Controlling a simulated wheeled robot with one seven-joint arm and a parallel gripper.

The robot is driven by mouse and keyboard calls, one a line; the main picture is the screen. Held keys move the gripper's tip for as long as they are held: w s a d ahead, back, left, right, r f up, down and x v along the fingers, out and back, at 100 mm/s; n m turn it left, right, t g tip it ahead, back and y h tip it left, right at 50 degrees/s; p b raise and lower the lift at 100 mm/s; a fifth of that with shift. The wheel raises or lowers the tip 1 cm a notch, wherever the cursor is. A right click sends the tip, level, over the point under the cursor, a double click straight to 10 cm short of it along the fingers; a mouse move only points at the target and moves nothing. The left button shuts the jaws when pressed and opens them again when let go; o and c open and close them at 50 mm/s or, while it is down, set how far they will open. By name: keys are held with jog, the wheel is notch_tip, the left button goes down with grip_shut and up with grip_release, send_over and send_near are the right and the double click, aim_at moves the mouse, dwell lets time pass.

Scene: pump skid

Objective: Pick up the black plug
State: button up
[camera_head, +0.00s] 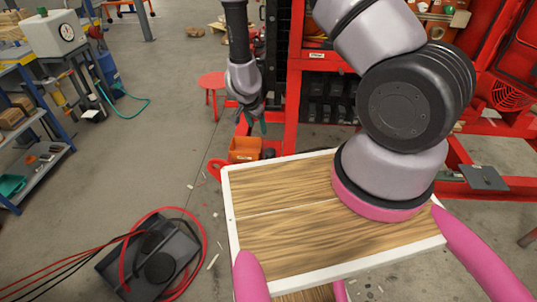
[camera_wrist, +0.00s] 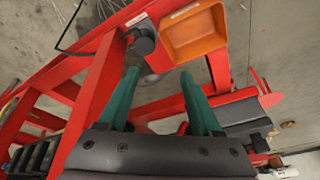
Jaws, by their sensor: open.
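A small dark round piece, which looks like the black plug (camera_wrist: 145,42), sits on the red frame just left of the orange bin in the wrist view. In the head view a dark piece (camera_head: 268,153) shows just right of the orange bin, small and hard to make out. My gripper (camera_wrist: 158,75) is open, its two teal fingers apart with nothing between them. The plug lies beyond the fingertips, slightly left of the middle of the gap, and apart from them. In the head view my gripper (camera_head: 253,122) hangs above the orange bin and the plug.
The orange bin (camera_wrist: 195,35) stands next to the plug; it also shows in the head view (camera_head: 244,149). Red frame beams (camera_wrist: 95,95) run close to the left finger. A red stool (camera_head: 212,85) stands behind.

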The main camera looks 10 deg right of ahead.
jog(key=h, duration=0.1)
send_near(269, 152)
jog(key=x, duration=0.9)
jog(key=shift+w+d, duration=0.15)
grip_shut()
jog(key=shift+r, duration=0.15)
notch_tip(269, 152, up, 10)
